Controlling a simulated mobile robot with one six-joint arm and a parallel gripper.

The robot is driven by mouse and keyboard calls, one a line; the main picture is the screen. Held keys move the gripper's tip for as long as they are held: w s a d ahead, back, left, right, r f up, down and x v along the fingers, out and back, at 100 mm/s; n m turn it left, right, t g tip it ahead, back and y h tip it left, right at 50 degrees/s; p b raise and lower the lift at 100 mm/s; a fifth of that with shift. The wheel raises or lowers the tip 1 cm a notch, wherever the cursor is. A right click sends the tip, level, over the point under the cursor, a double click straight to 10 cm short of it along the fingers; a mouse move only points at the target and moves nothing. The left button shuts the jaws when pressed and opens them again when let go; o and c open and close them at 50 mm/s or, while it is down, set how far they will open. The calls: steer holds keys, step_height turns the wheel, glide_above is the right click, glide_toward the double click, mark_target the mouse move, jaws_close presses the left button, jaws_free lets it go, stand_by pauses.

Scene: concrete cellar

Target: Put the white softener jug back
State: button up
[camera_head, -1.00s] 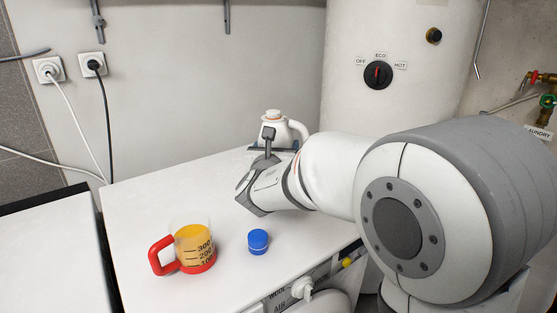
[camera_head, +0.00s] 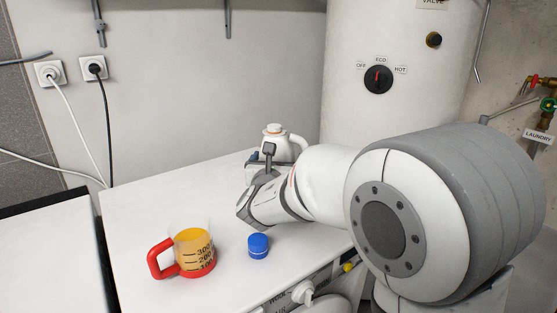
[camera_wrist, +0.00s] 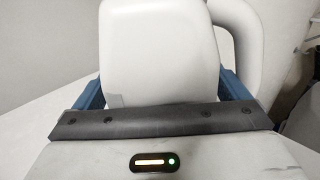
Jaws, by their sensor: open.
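The white softener jug (camera_head: 279,137) stands upright on the white worktop, near its back edge and in front of the boiler. Its neck and handle show above my wrist in the head view, while its lower body is hidden by my arm. In the wrist view the jug's body (camera_wrist: 160,55) fills the middle, with its handle on the right. My gripper (camera_wrist: 165,92) is open, with one blue finger on each side of the jug. I cannot tell whether the fingers touch it.
A measuring cup (camera_head: 187,252) with a red handle and yellow-orange contents stands at the worktop's front left. A blue cap (camera_head: 258,246) lies to its right. The boiler (camera_head: 385,110) stands behind the worktop. Two sockets with cables are on the wall. The worktop's left middle is clear.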

steer(key=shift+r, duration=0.1)
steer(key=shift+s+r, duration=0.1)
steer(key=s+a, duration=0.2)
steer(key=s, duration=1)
steer(key=s+d+f+m+g+h, duration=0.2)
steer(key=s+d+f+m+g, duration=0.15)
steer(key=d+m, duration=0.25)
steer(key=s+d+f+m+g+h, duration=0.1)
steer(key=s+d+f+m+g, duration=0.1)
steer(key=d+m+g, duration=0.3)
steer(key=s+d+f+m+g+h, duration=0.2)
steer(key=s+d+f+m, duration=0.1)
steer(key=d+m, duration=0.4)
steer(key=s+a+f+m+g+y, duration=0.1)
steer(key=s+f+m+g+y, duration=0.1)
steer(key=s+m, duration=0.4)
steer(key=s+a+f+m+g+y, duration=0.1)
steer(key=s+f+m+g+y, duration=0.2)
steer(key=s+m+y, duration=0.3)
steer(key=f+m+p, duration=0.1)
steer(key=m, duration=0.3)
steer(key=shift+a+f, duration=0.2)
steer(key=shift+a, duration=0.15)
steer(key=shift+g, duration=0.25)
